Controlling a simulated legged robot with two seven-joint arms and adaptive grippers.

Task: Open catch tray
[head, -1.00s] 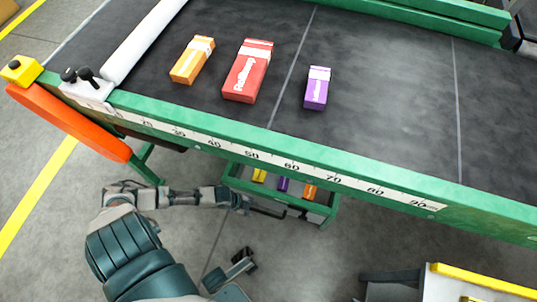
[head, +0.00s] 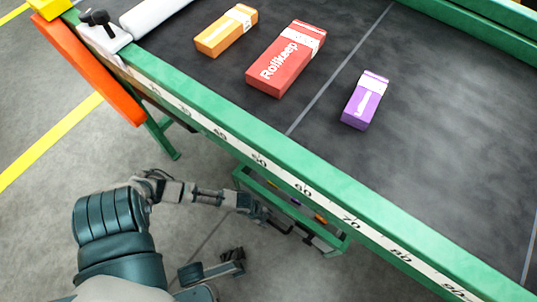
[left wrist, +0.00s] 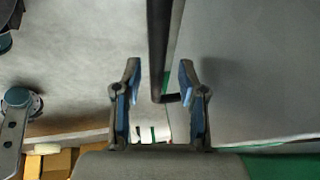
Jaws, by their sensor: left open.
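The catch tray (head: 343,243) is a green-framed tray under the near edge of the folder gluer's belt. Small yellow, purple and orange boxes show inside it, partly hidden by the frame. A dark handle bar (head: 300,232) runs along its near side. My left gripper (head: 262,213) is at the left end of this handle. In the left wrist view, my left gripper (left wrist: 157,92) is open, with the dark handle bar (left wrist: 157,45) between its fingers and a gap on each side. A dark jointed part, probably my right gripper (head: 215,268), shows low in the head view; its jaws are unclear.
On the black belt (head: 440,150) lie an orange box (head: 226,31), a red box (head: 287,60) and a purple box (head: 365,101). A green rail with a number scale (head: 300,190) runs above the tray. The grey floor (head: 350,280) in front is clear.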

